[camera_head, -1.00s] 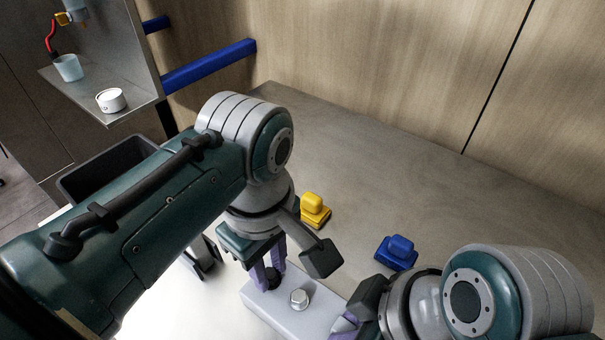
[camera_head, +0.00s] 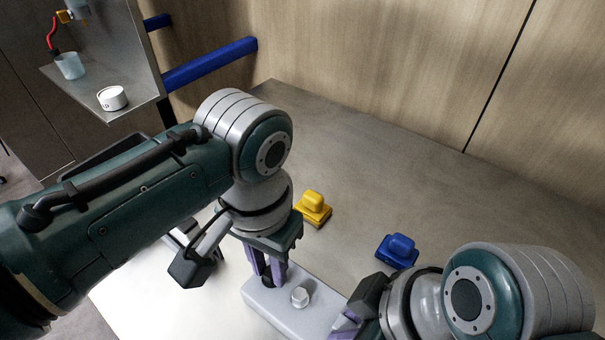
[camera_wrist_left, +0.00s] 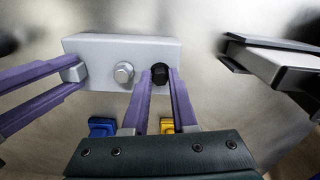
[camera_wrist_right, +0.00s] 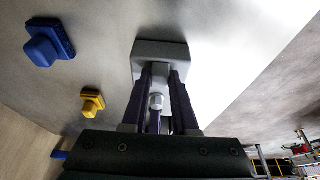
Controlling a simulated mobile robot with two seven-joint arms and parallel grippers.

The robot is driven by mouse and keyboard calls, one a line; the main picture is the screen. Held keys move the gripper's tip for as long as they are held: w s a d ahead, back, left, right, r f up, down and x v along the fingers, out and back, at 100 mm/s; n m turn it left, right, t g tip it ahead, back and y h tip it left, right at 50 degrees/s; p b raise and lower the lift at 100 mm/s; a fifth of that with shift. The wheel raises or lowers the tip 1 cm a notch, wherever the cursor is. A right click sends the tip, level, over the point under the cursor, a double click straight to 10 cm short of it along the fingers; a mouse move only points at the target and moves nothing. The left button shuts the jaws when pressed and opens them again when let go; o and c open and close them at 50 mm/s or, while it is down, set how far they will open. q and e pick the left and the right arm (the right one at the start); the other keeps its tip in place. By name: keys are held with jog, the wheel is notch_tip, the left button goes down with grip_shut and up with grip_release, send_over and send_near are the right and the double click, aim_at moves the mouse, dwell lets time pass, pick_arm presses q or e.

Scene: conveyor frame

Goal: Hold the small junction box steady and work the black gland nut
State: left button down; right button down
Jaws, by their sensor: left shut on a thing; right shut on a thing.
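The small junction box (camera_head: 318,312) is a light grey block on the work surface. It also shows in the left wrist view (camera_wrist_left: 95,48) and the right wrist view (camera_wrist_right: 150,50). A silver nut (camera_head: 300,296) stands on its top face. The black gland nut (camera_wrist_left: 160,72) sits beside it near one end. My left gripper (camera_wrist_left: 159,78) points down with its purple fingers shut on the black nut, mostly hiding it in the head view. My right gripper (camera_head: 345,322) is shut on the box's opposite end, seen at the left in the left wrist view.
A yellow block (camera_head: 313,208) and a blue block (camera_head: 397,250) with raised knobs lie behind the box. A shelf (camera_head: 135,105) at upper left carries a white round container (camera_head: 112,98) and a translucent cup (camera_head: 70,66). Blue bars (camera_head: 210,65) project nearby. The back right surface is clear.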

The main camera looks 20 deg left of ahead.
pick_arm(q)
jog(key=m, duration=0.7)
jog(key=shift+w+a+m, duration=0.1)
jog(key=shift+a+m, duration=0.15)
jog(key=shift+m, duration=0.15)
jog(key=c, duration=0.6)
grip_release()
jog(key=shift+d, duration=0.15)
pick_arm(e)
jog(key=c, duration=0.6)
grip_release()
pick_arm(q)
notch_tip(320, 180, up, 12)
pick_arm(e)
jog(key=v, duration=1.2)
